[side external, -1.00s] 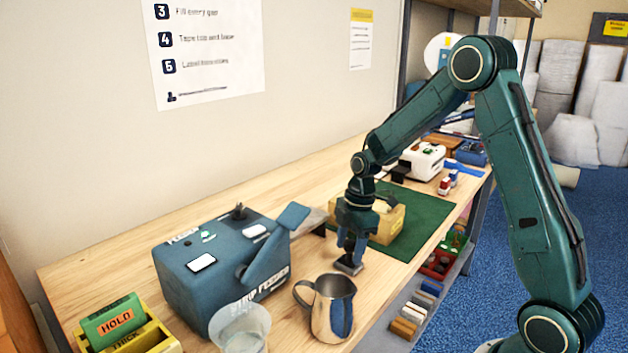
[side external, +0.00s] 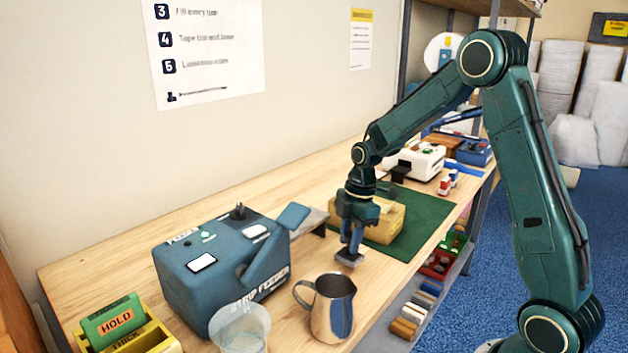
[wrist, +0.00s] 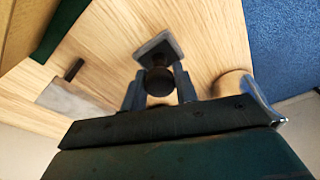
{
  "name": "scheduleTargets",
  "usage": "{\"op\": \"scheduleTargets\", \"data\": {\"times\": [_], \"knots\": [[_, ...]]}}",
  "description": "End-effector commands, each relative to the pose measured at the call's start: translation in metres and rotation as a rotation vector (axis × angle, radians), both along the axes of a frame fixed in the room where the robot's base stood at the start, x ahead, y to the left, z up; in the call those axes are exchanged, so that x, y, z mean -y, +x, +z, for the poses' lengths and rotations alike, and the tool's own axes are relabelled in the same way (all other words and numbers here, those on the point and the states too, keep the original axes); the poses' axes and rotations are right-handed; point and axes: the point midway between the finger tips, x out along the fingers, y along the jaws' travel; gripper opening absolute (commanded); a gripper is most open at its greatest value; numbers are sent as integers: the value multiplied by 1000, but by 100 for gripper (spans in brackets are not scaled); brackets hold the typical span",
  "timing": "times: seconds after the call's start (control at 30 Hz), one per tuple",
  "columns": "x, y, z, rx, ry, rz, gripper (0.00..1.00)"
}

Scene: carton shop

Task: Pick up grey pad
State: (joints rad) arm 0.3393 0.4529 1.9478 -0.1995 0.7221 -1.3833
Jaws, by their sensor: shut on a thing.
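The grey pad (side external: 349,258) is a small flat grey piece below my gripper (side external: 352,243) in the side view. In the wrist view the pad (wrist: 157,47) shows a square plate with a dark round knob. My gripper (wrist: 158,92) is shut on this knob, one finger on each side. The pad appears to be a little above the wooden bench, between the yellow carton and the metal jug; the exact gap is hard to tell.
A steel jug (side external: 331,308) stands close in front and a blue strip feeder (side external: 215,265) to the left. A yellow carton (side external: 385,222) sits on a green mat (side external: 428,218) behind. A clear cup (side external: 240,330) and yellow bin (side external: 150,338) are at front left.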

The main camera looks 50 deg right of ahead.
Motion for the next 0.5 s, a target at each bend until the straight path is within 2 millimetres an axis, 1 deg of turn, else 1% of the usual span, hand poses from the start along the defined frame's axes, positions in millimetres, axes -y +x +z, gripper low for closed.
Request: {"op": "scheduleTargets", "data": {"times": [0.27, 0.5], "knots": [[0, 1, 50, 6, -1, 0, 6], [1, 1, 103, 6, -1, 0, 6]]}}
